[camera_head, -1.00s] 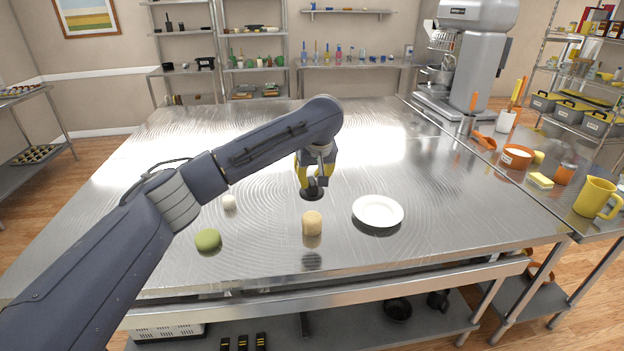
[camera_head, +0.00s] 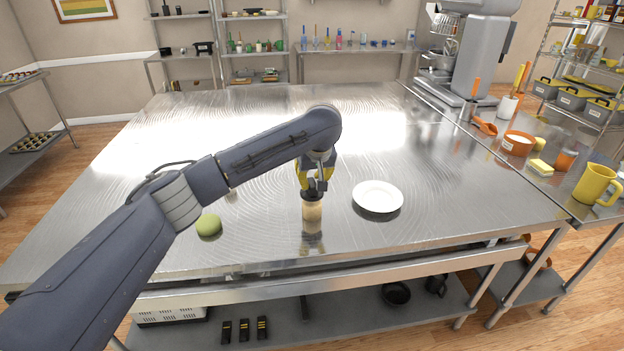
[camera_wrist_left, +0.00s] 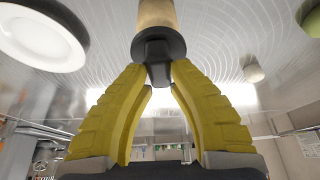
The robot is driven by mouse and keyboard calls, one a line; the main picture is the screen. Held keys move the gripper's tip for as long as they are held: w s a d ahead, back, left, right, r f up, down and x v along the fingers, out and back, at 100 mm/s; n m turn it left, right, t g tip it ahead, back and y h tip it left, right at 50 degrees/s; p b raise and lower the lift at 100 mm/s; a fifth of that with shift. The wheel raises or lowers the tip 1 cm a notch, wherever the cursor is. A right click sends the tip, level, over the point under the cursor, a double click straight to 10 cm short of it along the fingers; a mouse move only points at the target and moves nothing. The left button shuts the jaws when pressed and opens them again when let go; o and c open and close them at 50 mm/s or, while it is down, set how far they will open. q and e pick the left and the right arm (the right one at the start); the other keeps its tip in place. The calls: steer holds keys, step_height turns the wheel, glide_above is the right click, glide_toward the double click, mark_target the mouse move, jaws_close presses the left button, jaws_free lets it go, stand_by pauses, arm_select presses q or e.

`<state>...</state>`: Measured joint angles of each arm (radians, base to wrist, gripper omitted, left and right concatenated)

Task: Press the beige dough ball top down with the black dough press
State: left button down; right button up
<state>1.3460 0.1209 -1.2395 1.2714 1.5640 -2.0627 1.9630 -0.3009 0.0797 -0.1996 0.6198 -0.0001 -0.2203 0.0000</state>
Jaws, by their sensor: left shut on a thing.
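The beige dough ball (camera_head: 312,214) stands on the steel table, its top partly hidden behind the black dough press (camera_head: 312,196). My left gripper (camera_head: 314,183) is shut on the press handle and holds the press upright over the dough. In the left wrist view, the yellow fingers (camera_wrist_left: 158,74) pinch the press (camera_wrist_left: 158,47), and its disc meets the end of the dough (camera_wrist_left: 156,12). I cannot tell for certain whether they touch. My right gripper is not in view.
A white plate (camera_head: 378,196) lies right of the dough. A green dough ball (camera_head: 208,225) sits to the left. A pale ball (camera_wrist_left: 254,73) shows in the left wrist view. The back of the table is clear.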

arm_select(q)
steer(key=shift+f, duration=0.15)
stand_by(0.5)
steer(key=shift+f, duration=1.1)
steer(key=shift+f, duration=0.15)
stand_by(1.0)
steer(key=shift+r, duration=1.5)
steer(key=shift+f, duration=0.15)
steer(key=shift+f, duration=0.5)
steer(key=shift+f, duration=0.35)
